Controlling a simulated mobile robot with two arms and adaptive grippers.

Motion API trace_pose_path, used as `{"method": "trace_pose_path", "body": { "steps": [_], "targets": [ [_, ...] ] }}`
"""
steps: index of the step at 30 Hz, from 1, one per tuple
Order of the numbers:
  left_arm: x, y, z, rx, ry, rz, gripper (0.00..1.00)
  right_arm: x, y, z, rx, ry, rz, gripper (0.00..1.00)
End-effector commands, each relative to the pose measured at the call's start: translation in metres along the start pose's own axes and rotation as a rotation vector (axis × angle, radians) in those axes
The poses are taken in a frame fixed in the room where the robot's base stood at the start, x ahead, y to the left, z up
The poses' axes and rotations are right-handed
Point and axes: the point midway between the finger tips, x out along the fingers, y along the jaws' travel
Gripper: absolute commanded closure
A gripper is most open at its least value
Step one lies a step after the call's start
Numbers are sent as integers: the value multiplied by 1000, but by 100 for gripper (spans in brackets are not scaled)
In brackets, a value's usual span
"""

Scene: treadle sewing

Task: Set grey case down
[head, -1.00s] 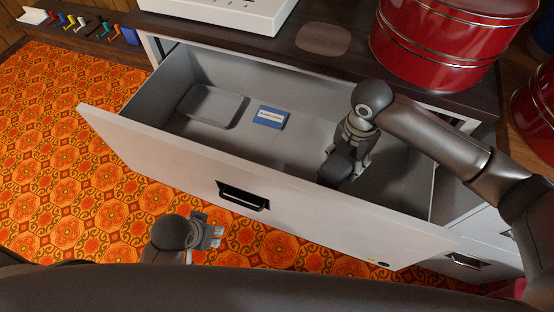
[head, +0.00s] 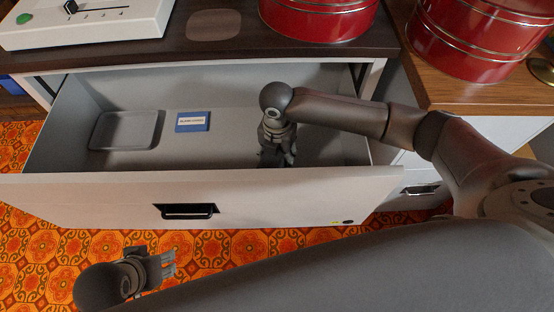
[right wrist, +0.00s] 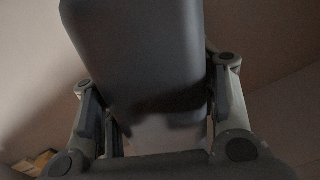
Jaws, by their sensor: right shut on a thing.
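My right gripper (head: 276,150) reaches down into the right half of the open drawer (head: 110,192). It is shut on the grey case (right wrist: 145,50), which stands out between the two fingers in the right wrist view. In the head view the case is mostly hidden behind the gripper and the drawer front, and I cannot tell whether it touches the drawer floor. My left gripper (head: 162,267) is low in front of the drawer, over the patterned floor, and holds nothing that I can see. Its finger gap is unclear.
A shallow grey tray (head: 124,131) and a blue labelled box (head: 193,121) lie in the drawer's left and middle. A white panel with a slider (head: 95,25) is at upper left.

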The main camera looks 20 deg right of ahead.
Motion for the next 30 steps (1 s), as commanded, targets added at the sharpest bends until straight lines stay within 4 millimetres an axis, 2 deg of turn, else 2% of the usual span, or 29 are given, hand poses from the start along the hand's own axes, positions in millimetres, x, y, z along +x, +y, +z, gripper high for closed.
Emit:
{"method": "trace_pose_path", "body": {
  "steps": [1,3,14,15,19,20,30],
  "targets": [
    [6,0,2,0,-1,0,60,12,0,0,1,1,-2,79],
    [8,0,3,0,-1,0,60,19,0,0,0,0,1,79],
    [7,0,2,0,-1,0,60,22,0,0,0,0,0,79],
    [7,0,2,0,-1,0,60,22,0,0,0,0,-1,44],
    [7,0,2,0,-1,0,60,22,0,0,0,0,0,28],
    [7,0,2,0,-1,0,60,22,0,0,0,0,0,25],
    [7,0,2,0,-1,0,60,20,0,0,0,-1,1,25]
  ]
}}
